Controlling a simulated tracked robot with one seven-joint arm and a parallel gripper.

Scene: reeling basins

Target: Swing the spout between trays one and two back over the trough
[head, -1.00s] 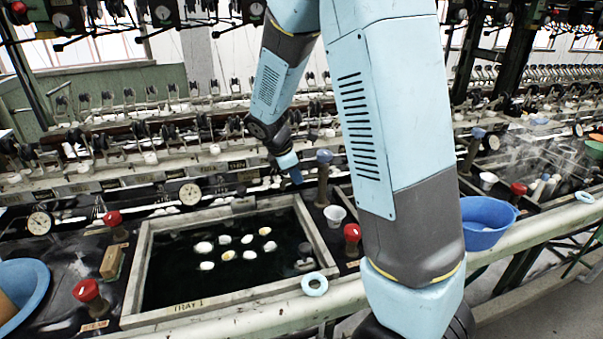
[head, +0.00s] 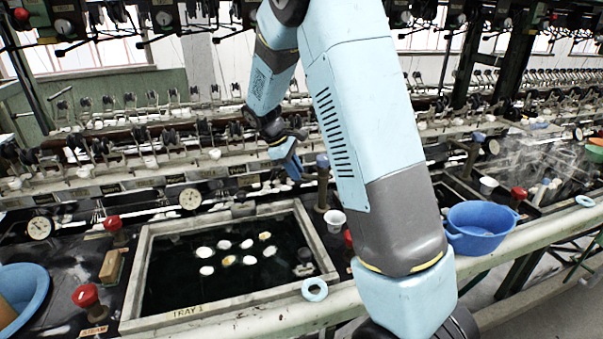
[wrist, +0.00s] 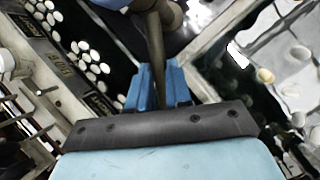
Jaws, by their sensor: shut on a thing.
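The spout between trays one and two is a dark brown post (head: 322,188) with a blue knob (head: 322,160), standing beyond the right rear corner of tray one (head: 140,275). Its pipe (wrist: 156,45) runs down between my blue fingers in the wrist view. My gripper (head: 294,168) is shut on this pipe, just left of the knob in the head view; it also shows in the wrist view (wrist: 160,78). The fingers hide the pipe's end. Tray one holds dark water and several pale cocoons (head: 224,244). I cannot clearly make out the trough.
A white cup (head: 335,220) stands close right of the post. Red-knobbed valves (head: 87,295) stand around tray one. A pale blue ring (head: 314,289) lies on the front ledge. A blue basin (head: 481,227) sits at right. Reeling gear (head: 150,145) lines the back.

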